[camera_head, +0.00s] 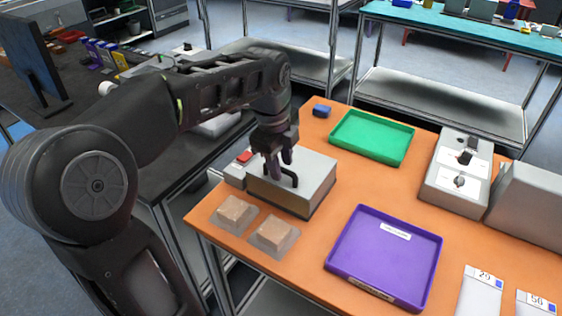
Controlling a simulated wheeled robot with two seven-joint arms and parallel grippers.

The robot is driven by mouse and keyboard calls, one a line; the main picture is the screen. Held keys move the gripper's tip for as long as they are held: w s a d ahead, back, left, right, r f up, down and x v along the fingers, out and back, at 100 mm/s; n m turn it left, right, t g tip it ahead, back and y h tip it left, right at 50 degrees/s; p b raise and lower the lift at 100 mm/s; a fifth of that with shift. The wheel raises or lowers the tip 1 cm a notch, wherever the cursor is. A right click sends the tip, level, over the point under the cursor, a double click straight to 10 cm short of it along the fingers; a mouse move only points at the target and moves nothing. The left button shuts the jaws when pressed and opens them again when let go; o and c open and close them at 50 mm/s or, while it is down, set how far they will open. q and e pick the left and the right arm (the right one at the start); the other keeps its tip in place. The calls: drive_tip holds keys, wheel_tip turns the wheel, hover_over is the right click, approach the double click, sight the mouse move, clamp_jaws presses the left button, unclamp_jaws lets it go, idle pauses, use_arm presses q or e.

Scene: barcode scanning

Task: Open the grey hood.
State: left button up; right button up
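The grey hood (316,183) is a box-shaped cover with a black handle (294,179) on its top, standing on the orange table. It looks closed, with its lower edge down on the table side. My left gripper (279,168) reaches down from above, its fingers at the handle. I cannot tell whether the fingers are closed on the handle or only beside it. What is under the hood is hidden. My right gripper is not in view.
Two brown blocks on clear pads (236,213) lie in front of the hood. A purple tray (388,283), a green tray (372,150), a small blue object (321,110) and a grey box with black knobs (449,197) stand on the orange table (310,268).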

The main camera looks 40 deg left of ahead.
use_arm(q)
drive_tip(key=shift+c, duration=0.4)
clamp_jaws()
idle(0.9)
